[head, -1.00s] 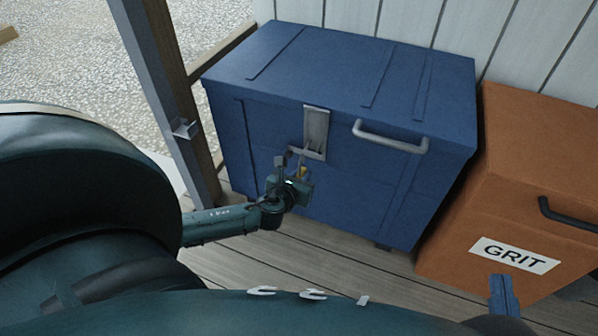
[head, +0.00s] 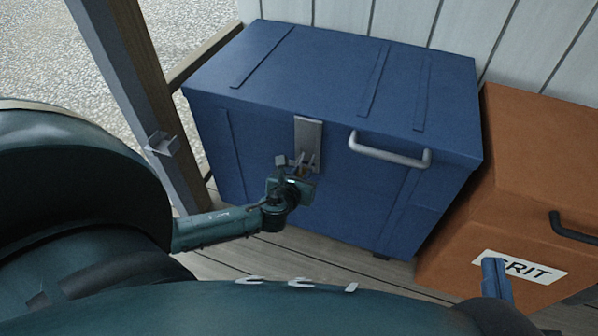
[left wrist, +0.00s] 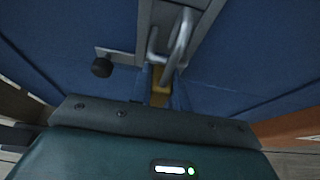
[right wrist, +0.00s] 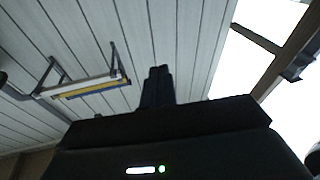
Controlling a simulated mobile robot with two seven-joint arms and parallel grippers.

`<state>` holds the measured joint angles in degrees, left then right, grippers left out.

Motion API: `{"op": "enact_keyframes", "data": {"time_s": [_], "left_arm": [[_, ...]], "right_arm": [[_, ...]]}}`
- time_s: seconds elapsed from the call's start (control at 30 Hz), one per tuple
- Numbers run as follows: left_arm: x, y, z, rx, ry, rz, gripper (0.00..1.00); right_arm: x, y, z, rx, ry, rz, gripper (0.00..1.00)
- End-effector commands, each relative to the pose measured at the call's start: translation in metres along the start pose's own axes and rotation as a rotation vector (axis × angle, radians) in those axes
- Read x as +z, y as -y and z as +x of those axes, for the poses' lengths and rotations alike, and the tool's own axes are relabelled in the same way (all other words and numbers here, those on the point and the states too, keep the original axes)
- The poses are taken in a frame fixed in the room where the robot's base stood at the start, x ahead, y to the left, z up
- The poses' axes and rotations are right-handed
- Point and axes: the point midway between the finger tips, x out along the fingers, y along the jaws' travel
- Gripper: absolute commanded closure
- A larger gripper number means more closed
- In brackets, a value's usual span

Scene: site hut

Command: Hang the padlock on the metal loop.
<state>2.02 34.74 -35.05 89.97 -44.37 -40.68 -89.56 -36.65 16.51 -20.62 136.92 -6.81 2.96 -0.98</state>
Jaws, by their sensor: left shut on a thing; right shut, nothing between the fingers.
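The padlock has a brass body (left wrist: 160,82) and a grey shackle (left wrist: 180,45) pointing up in the left wrist view. My left gripper (left wrist: 164,98) is shut on its body. The metal loop (left wrist: 153,42) stands out beside the shackle, at the hasp plate. I cannot tell whether the shackle passes through it. In the head view my left gripper (head: 302,176) is in front of the grey hasp (head: 308,133) on the blue chest and mostly hides the padlock. My right gripper (head: 497,278) is shut and empty, before the orange bin; it also shows in the right wrist view (right wrist: 157,80).
The blue chest (head: 310,75) has a grey handle (head: 390,152) right of the hasp. The orange grit bin (head: 535,150) stands to its right. A post (head: 135,100) stands at left. A dark knob (left wrist: 102,67) sits left of the loop. A wall rack (right wrist: 85,85) shows.

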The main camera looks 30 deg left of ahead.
Motion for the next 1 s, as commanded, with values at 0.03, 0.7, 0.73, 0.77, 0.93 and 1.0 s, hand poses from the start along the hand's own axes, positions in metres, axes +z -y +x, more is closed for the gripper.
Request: {"op": "enact_keyframes", "data": {"time_s": [0.03, 0.7, 0.73, 0.77, 0.93, 1.0], "left_arm": [[-0.001, 0.002, -0.001, 0.0, 0.001, -0.001, 1.0], [-0.024, -0.01, 0.018, 0.001, 0.003, -0.001, 1.0], [-0.024, -0.01, 0.018, 0.001, 0.003, -0.001, 1.0], [-0.024, -0.01, 0.018, 0.001, 0.002, -0.001, 1.0], [-0.024, -0.01, 0.018, 0.002, 0.002, -0.001, 0.8], [-0.024, -0.01, 0.018, 0.002, 0.002, -0.001, 0.74]], "right_arm": [[0.0, 0.0, 0.0, -0.001, -0.002, 0.002, 1.0], [-0.003, 0.003, 0.002, -0.013, -0.043, 0.064, 1.0], [-0.003, 0.003, 0.002, -0.014, -0.043, 0.064, 1.0], [-0.003, 0.003, 0.002, -0.014, -0.043, 0.064, 1.0], [-0.003, 0.003, 0.003, -0.014, -0.042, 0.064, 1.0], [-0.003, 0.003, 0.003, -0.014, -0.042, 0.063, 1.0]]}}
